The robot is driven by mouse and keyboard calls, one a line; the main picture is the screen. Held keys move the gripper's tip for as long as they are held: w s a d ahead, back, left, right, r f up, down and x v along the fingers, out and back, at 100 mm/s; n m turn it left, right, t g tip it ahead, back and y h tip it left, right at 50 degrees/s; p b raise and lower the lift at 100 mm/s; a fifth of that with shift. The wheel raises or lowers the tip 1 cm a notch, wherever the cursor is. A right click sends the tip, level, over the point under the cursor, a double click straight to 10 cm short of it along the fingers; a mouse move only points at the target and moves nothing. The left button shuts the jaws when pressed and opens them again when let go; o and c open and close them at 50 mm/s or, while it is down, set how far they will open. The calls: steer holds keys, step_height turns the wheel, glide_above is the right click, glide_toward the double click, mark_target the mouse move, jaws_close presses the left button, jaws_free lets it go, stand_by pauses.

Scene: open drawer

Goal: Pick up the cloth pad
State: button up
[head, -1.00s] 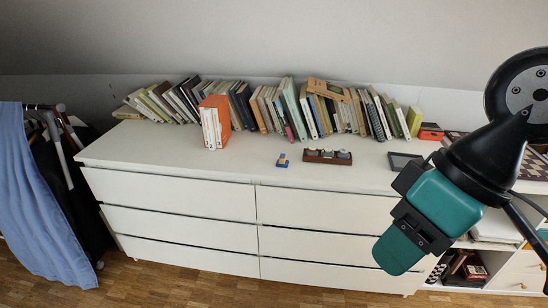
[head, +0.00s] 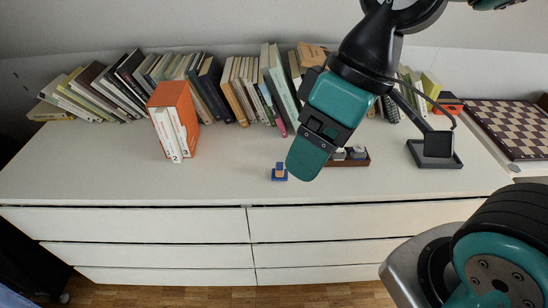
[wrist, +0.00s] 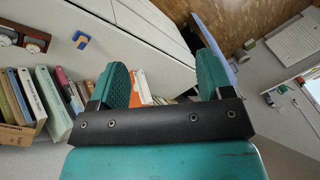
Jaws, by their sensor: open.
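A small blue item with a tan block on it (head: 279,172) lies on the white dresser top near its front edge. It also shows in the wrist view (wrist: 81,40), at the upper left. It may be the cloth pad, but it is too small to tell; no other thing looks clearly like a cloth pad. My teal gripper (head: 306,157) is just right of the blue item in the head picture, and its height above the top cannot be judged. In the wrist view my gripper (wrist: 165,78) has its two fingers wide apart, with nothing held between them.
A dark tray with small items (head: 347,158) is partly hidden behind my gripper. An orange slipcase with books (head: 175,118) stands left. A book row (head: 215,88) lines the back. A dark stand (head: 436,150) and a chessboard (head: 510,125) are right. The dresser's front left top is clear.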

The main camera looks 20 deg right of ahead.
steer(key=w+d+f+n+b, duration=0.25)
steer(key=w+f+b, duration=0.35)
steer(key=w, duration=0.5)
steer(key=n+t+b, duration=0.1)
steer(key=n+b, duration=0.2)
steer(key=b, duration=0.1)
glide_toward(281, 166)
steer(key=shift+t, duration=0.3)
steer(key=x, duration=0.5)
steer(key=shift+s+d+f, duration=0.2)
steer(key=shift+s+f, duration=0.1)
steer(key=shift+f, duration=0.05)
steer(key=shift+a+x, duration=0.15)
steer(key=shift+x, duration=1.3)
steer(key=shift+a+x, duration=0.1)
steer(key=shift+x, duration=1.3)
steer(key=shift+r, duration=0.1)
steer(key=c, duration=1)
steer(key=shift+r, duration=0.1)
step_height(281, 166, up, 20)
steer(key=p, duration=0.1)
steer(key=shift+p, duration=0.35)
